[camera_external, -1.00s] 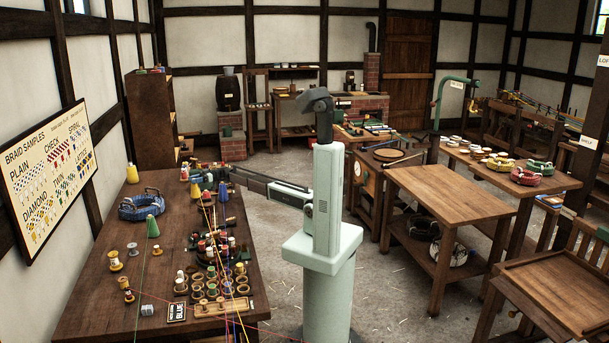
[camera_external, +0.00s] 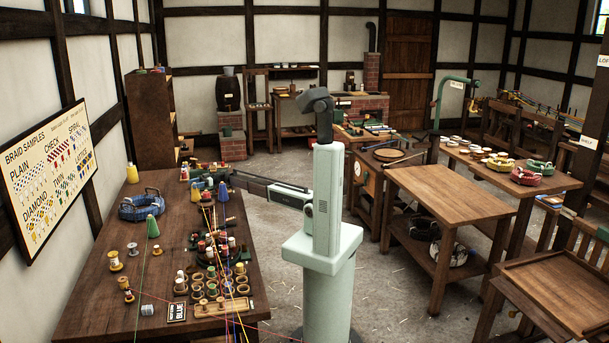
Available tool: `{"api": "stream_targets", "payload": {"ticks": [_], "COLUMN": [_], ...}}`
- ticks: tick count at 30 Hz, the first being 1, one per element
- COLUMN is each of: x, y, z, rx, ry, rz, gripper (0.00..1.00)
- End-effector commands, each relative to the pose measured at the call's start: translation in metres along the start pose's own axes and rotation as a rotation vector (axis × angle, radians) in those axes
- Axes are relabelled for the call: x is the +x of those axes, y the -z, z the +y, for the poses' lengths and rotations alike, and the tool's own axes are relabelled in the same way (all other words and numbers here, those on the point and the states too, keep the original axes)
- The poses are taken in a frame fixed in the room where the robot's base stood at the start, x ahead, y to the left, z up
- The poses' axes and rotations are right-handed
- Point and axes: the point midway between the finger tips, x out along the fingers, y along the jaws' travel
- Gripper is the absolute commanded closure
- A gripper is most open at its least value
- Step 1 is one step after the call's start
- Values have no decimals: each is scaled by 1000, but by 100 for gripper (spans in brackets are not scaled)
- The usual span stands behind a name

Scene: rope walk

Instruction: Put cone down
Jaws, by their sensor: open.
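Several thread cones stand on the long dark table (camera_external: 95,303) at left. A green cone (camera_external: 153,227) stands apart, nearer the middle, and a yellow cone (camera_external: 132,174) stands at the back left. My arm reaches left from its pale green column. My gripper (camera_external: 228,178) is at the table's far right part, by the cone group, small and partly hidden by my dark forearm. It is open. I cannot tell whether it touches a cone.
A blue ring-shaped basket (camera_external: 141,206) lies left of the cones. Spools, small pots and a rack (camera_external: 222,307) crowd the table's near right. Coloured threads stretch across the table.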

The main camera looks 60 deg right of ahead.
Motion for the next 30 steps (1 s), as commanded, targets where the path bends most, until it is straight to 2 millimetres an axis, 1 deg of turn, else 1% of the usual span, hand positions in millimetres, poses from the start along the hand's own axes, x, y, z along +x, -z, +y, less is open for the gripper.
{"api": "stream_targets", "payload": {"ticks": [5, 8, 11, 21, 25, 30], "x": [0, -8, -22, -85, -103, -116], "y": [3, 2, 2, 2, 2, 2], "z": [0, 0, 0, 0, 0, 0], "rx": [0, 0, 0, 0, 0, 0], "ry": [0, -1, -2, -2, -1, 0], "rz": [0, 0, 0, 0, 0, 0], "gripper": [28, 28, 28, 28, 28, 28]}}
